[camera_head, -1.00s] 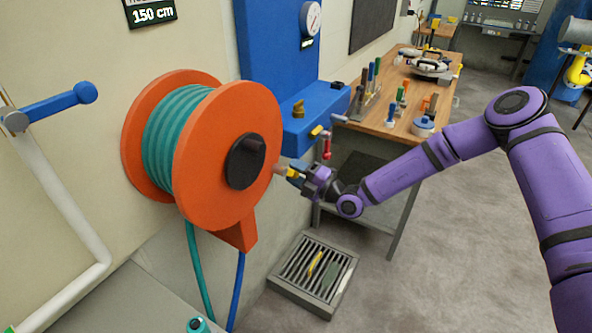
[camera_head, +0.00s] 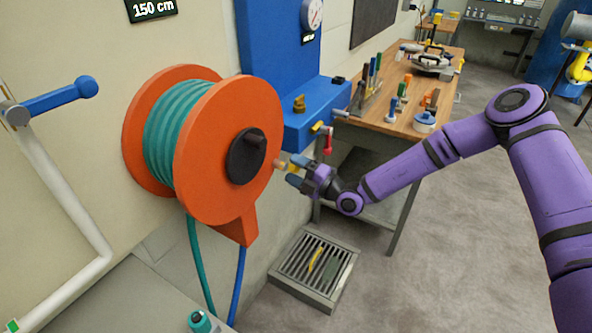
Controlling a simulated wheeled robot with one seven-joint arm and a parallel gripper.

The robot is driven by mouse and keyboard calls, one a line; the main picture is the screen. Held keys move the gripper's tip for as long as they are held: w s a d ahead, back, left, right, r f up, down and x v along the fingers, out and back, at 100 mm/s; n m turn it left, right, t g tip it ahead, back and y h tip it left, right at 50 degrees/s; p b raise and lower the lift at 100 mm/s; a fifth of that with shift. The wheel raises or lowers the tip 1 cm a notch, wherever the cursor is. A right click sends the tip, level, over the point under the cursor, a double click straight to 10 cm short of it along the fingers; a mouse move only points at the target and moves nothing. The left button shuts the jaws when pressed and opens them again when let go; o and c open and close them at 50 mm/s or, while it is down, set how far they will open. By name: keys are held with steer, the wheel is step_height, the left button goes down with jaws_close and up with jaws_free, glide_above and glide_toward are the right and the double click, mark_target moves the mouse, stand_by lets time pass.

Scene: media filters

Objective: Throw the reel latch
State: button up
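The orange hose reel (camera_head: 225,195), wound with teal hose (camera_head: 172,130), is mounted at the left wall with a dark hub (camera_head: 246,158) on its face. A short tan peg with a yellowish part (camera_head: 281,164), likely the reel latch, sticks out at the reel's right edge. My gripper (camera_head: 294,171) is right of the reel at this peg. Its two grey-blue fingers are spread, one above and one below the peg's outer end. Whether either finger touches the peg cannot be told. The inner end of the peg is hidden behind the reel.
A blue wall box (camera_head: 316,116) with a yellow knob and a red handle (camera_head: 327,146) sits just above my gripper. A wooden workbench (camera_head: 440,90) with tools stands behind. A floor grate (camera_head: 293,291) lies below. The floor at right (camera_head: 440,240) is open.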

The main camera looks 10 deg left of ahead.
stand_by(0.4)
steer(key=shift+d, duration=0.2)
steer(key=v, duration=1)
steer(key=shift+s, duration=0.15)
steer(key=shift+d, duration=0.15)
steer(key=s+d+r+n+g+h, duration=0.5)
steer(key=r+n, duration=0.4)
steer(key=n, duration=0.4)
steer(key=s+d+r+n+g+h, duration=0.35)
steer(key=s+r+n+g, duration=0.4)
steer(key=n, duration=0.55)
steer(key=s+d+r+n+t+h, duration=1)
steer(key=s+d+r+n, duration=0.5)
steer(key=s+d+r, duration=0.3)
steer(key=d+r+t, duration=0.1)
steer(key=d, duration=0.2)
steer(key=shift+s+d+r, duration=0.25)
steer(key=shift+d+r, duration=0.05)
steer(key=shift+d, duration=0.1)
